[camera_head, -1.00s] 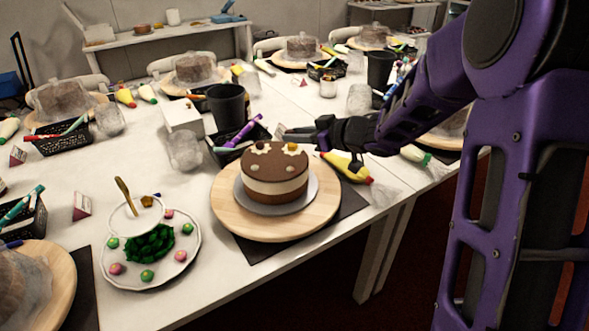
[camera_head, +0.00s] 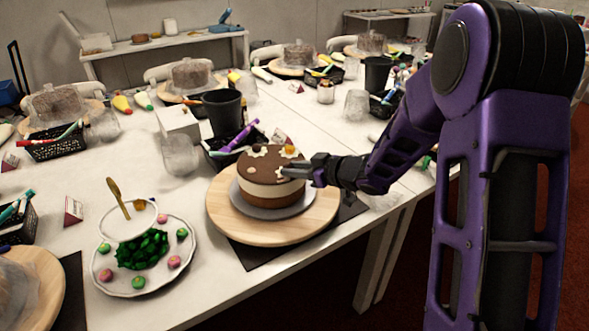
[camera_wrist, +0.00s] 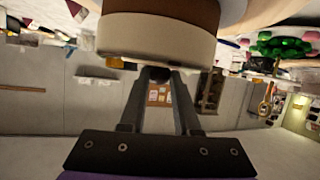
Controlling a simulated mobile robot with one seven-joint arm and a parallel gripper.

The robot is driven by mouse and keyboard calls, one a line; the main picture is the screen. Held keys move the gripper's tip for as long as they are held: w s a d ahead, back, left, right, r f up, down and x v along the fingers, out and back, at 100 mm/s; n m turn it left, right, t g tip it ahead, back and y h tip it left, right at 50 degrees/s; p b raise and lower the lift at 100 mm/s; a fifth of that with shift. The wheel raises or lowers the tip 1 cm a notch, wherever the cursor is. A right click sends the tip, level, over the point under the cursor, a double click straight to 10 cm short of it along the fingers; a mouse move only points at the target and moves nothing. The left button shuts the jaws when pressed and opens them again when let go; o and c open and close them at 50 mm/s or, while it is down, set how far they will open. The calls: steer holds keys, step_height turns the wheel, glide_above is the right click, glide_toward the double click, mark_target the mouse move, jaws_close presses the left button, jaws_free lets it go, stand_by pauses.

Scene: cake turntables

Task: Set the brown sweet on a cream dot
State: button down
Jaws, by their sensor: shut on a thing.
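The cake (camera_head: 271,187) has a brown top, a cream band and a brown base. My gripper (camera_head: 297,171) reaches in from the right over the cake's right top edge. It is shut on a small dark thing, which I take for the brown sweet (camera_wrist: 157,73), mostly hidden between the fingertips. An orange sweet (camera_head: 290,150) sits at the back edge. I cannot tell whether the held sweet touches the cake.
The cake stands on a grey disc on a round wooden turntable (camera_head: 222,220). A white plate (camera_head: 105,281) with green and pink sweets and a bowl (camera_head: 128,227) is at the lower left. A black basket (camera_head: 216,154) and black cup (camera_head: 223,112) stand behind the cake.

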steer(key=c, duration=0.6)
jaws_free()
steer(key=shift+f, duration=0.15)
steer(key=shift+r, duration=0.25)
steer(key=p+v, duration=0.2)
steer(key=v, duration=1)
